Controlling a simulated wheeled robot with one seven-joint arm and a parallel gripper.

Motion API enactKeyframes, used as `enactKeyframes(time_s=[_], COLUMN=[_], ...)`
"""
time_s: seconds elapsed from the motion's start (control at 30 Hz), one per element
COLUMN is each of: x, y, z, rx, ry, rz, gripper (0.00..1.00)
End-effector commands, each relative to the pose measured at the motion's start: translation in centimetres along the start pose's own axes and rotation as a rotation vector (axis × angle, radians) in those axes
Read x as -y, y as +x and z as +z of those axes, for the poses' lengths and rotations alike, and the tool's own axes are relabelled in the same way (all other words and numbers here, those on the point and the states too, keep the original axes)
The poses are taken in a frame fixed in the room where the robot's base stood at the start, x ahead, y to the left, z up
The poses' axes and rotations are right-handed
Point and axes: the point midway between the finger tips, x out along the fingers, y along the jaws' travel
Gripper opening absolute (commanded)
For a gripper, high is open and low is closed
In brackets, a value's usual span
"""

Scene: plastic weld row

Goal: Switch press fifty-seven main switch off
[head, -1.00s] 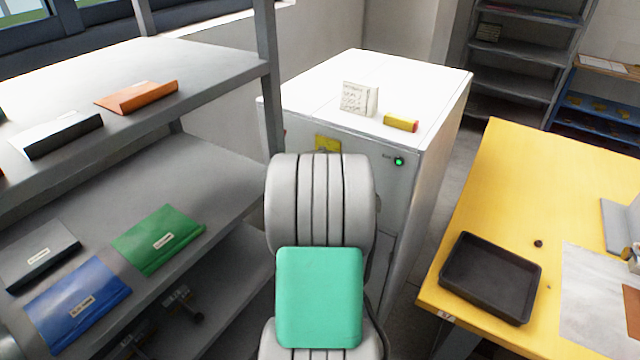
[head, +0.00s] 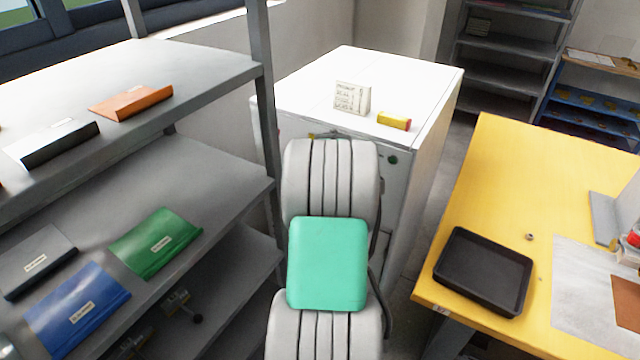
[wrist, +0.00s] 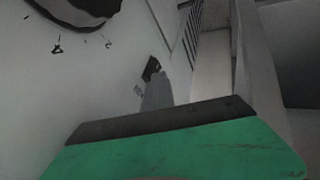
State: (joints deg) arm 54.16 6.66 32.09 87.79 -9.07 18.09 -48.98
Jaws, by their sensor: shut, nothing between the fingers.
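The press cabinet (head: 365,82) is the white box behind my arm. A small round lamp (head: 392,160) on its front is dark green and unlit. Only a sliver of the yellow switch plate (head: 314,136) shows above my arm; the main switch itself is hidden there, so its position cannot be read. In the head view my gripper is hidden behind my arm. In the wrist view my gripper (wrist: 165,120) is shut and empty, its green and dark edge across the bottom. A small dark part (wrist: 151,68) on a pale face lies beyond it; I cannot tell whether they touch.
A white card (head: 352,97) and a red-yellow block (head: 394,121) are on the cabinet top. A grey shelf (head: 215,85) with binders stands close on the left. A yellow table (head: 560,170) with a black tray (head: 484,272) is on the right, with a narrow gap between.

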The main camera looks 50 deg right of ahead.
Motion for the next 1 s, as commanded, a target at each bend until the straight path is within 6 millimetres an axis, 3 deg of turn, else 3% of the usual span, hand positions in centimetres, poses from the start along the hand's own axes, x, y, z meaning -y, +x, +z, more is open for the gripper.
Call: enactKeyframes(time_s=[0.77,1.0], x=[-0.5,2.6], y=[-1.4,-3.2], z=[-0.7,-0.9], rx=[0.000,-0.001], ry=[0.001,-0.001], rz=[0.001,0.002], gripper=[0.00,0.00])
